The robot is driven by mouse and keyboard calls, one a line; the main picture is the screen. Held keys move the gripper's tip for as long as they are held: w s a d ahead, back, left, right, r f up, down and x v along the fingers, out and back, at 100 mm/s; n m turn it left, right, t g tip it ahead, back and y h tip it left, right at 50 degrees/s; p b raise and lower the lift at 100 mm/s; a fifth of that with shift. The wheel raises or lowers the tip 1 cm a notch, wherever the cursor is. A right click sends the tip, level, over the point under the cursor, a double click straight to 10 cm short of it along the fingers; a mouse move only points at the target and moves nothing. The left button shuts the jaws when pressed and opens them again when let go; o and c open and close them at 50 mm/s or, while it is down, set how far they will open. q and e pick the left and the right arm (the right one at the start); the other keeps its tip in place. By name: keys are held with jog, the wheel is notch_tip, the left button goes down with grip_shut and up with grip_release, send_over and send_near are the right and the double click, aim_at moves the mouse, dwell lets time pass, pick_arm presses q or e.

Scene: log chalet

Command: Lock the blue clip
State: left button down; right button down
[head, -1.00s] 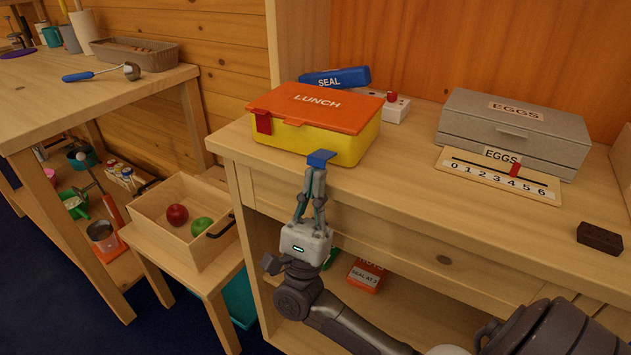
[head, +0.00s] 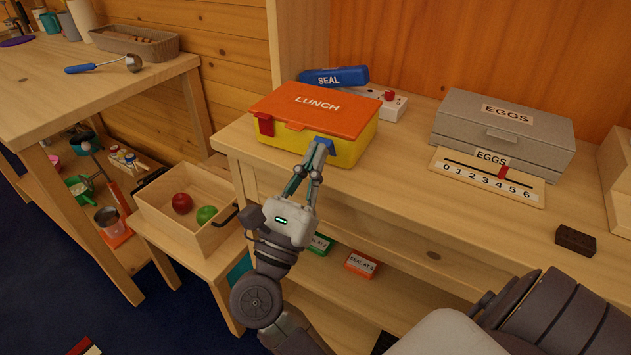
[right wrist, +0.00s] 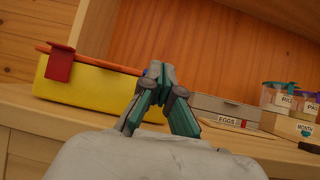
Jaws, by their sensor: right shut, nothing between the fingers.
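The lunch box has a yellow body (head: 345,152) and an orange lid (head: 313,108) that lies closed. It stands near the counter's front edge. The red clip (head: 264,124) hangs down over the front at the left. The blue clip (head: 325,140) is at the right part of the lid's front edge, partly covered by my right gripper (head: 321,149). I cannot tell whether it lies flush on the box. My right gripper is shut and empty, its fingertips at the clip. In the right wrist view, the fingertips (right wrist: 161,72) hide nearly all of the clip. My left gripper is out of view.
A blue SEAL stamp-like piece (head: 335,77) and a white strip with a red knob (head: 393,108) are behind the box. A grey EGGS carton (head: 505,133) and slider board (head: 470,182) stand to the right. A crate with apples (head: 160,212) sits lower left.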

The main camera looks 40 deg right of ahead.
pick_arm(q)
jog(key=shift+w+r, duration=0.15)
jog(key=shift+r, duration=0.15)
pick_arm(e)
jog(key=shift+w+d+r, duration=0.1)
jog(key=shift+r, duration=0.15)
jog(key=v, duration=1.2)
